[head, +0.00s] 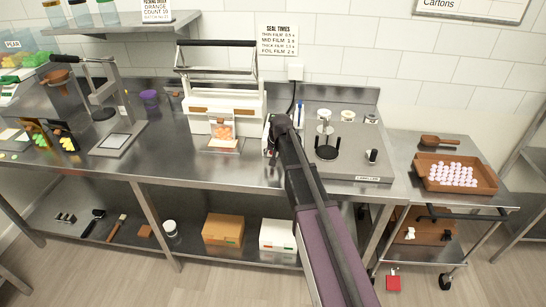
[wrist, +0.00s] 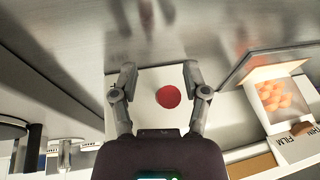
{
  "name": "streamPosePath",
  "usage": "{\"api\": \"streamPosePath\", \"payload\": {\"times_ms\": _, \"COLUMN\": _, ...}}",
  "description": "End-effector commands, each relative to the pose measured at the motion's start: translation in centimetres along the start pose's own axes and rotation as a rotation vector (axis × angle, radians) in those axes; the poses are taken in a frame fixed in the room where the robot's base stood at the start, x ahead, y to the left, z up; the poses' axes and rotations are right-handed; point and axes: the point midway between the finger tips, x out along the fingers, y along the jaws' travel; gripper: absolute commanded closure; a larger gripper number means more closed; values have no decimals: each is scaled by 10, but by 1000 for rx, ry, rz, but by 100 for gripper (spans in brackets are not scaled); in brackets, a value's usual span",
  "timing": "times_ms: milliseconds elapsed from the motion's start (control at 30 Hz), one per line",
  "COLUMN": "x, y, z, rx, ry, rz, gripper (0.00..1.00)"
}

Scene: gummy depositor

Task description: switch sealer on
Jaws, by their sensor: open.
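The sealer (head: 240,100) is a white machine with a raised dark-handled bar, standing on the steel bench in the head view. A pouch of orange gummies (head: 222,130) is at its front; the gummies also show at the right in the wrist view (wrist: 275,97). My gripper (head: 274,138) is just right of the sealer, over the bench. In the wrist view my gripper (wrist: 160,80) is open and empty, its fingers either side of a round red button (wrist: 168,97) on a white surface. The button is hidden in the head view. I cannot tell whether the fingertips touch anything.
A cart with a tray of pink pieces (head: 430,178) is further right. A press frame (head: 120,120) is at the left.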

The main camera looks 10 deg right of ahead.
Motion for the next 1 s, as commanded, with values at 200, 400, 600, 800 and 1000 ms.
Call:
{"api": "streamPosePath", "payload": {"times_ms": 200, "x": 4, "y": 1, "z": 4, "rx": -20, "ry": 94, "rz": 1, "gripper": 41}}
{"api": "streamPosePath", "payload": {"times_ms": 400, "x": -12, "y": 0, "z": 2, "rx": -22, "ry": 107, "rz": 1, "gripper": 41}}
{"api": "streamPosePath", "payload": {"times_ms": 600, "x": -29, "y": 0, "z": 3, "rx": -21, "ry": 106, "rz": 1, "gripper": 41}}
{"api": "streamPosePath", "payload": {"times_ms": 800, "x": -47, "y": 0, "z": 5, "rx": -21, "ry": 105, "rz": 1, "gripper": 41}}
{"api": "streamPosePath", "payload": {"times_ms": 1000, "x": -65, "y": 0, "z": 7, "rx": -21, "ry": 105, "rz": 1, "gripper": 41}}
